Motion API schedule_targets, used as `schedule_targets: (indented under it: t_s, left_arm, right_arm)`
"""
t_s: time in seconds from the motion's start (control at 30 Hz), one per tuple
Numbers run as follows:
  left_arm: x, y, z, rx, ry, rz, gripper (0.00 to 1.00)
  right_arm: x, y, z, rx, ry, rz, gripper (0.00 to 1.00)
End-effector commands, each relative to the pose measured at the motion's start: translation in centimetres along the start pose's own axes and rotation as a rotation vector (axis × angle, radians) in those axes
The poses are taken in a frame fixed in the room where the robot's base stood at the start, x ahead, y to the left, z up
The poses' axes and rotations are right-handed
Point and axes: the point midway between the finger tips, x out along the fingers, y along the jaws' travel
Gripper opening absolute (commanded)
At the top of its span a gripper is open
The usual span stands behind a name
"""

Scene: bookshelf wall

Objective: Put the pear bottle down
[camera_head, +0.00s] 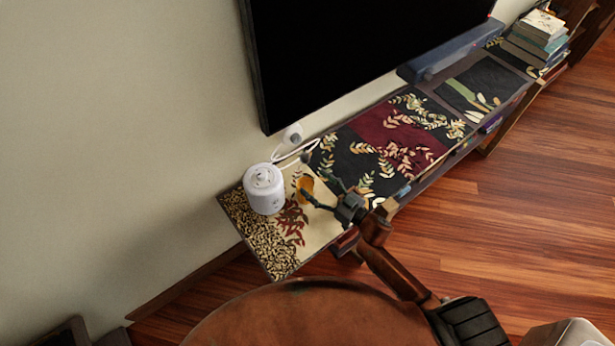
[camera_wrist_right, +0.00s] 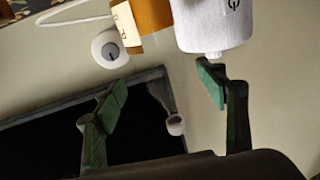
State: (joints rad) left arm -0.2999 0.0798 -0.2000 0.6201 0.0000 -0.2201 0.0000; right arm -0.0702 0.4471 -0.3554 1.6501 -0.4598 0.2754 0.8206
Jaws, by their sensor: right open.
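The pear bottle, as I take it, is a small amber-orange item (camera_head: 306,185) on the light patterned end of the low shelf, just right of a white canister. In the right wrist view it shows as an orange body with a pale label (camera_wrist_right: 151,14), cut off by the top edge. My right gripper (camera_head: 320,190) is at the shelf's front side, close to the bottle. Its green fingers (camera_wrist_right: 160,80) are spread with nothing between them, and the bottle lies beyond their tips. A finger partly covers the bottle in the head view. My left gripper is not in view.
The white canister (camera_head: 263,190) stands close left of the bottle. A small white round device (camera_head: 292,133) and a looped white cable are behind. A large black screen (camera_head: 350,50) hangs above the shelf. A blue bar (camera_head: 450,50) and stacked books (camera_head: 537,38) are farther right.

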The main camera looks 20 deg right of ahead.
Motion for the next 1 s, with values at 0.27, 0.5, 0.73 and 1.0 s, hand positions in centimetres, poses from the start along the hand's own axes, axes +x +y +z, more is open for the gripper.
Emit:
schedule_targets:
  t_s: [0.27,0.5,0.73,1.0]
  left_arm:
    - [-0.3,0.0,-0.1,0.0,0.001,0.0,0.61]
    - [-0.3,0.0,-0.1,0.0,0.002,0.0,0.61]
    - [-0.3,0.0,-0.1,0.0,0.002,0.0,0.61]
    - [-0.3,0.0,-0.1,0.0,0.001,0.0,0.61]
  right_arm:
    - [-5.2,0.0,0.0,0.001,0.0,0.001,0.66]
    - [-6.8,0.0,-0.1,-0.002,0.001,0.0,0.66]
    - [-6.8,0.0,-0.1,-0.001,0.001,0.0,0.66]
    - [-6.8,0.0,-0.1,-0.001,0.001,0.0,0.66]
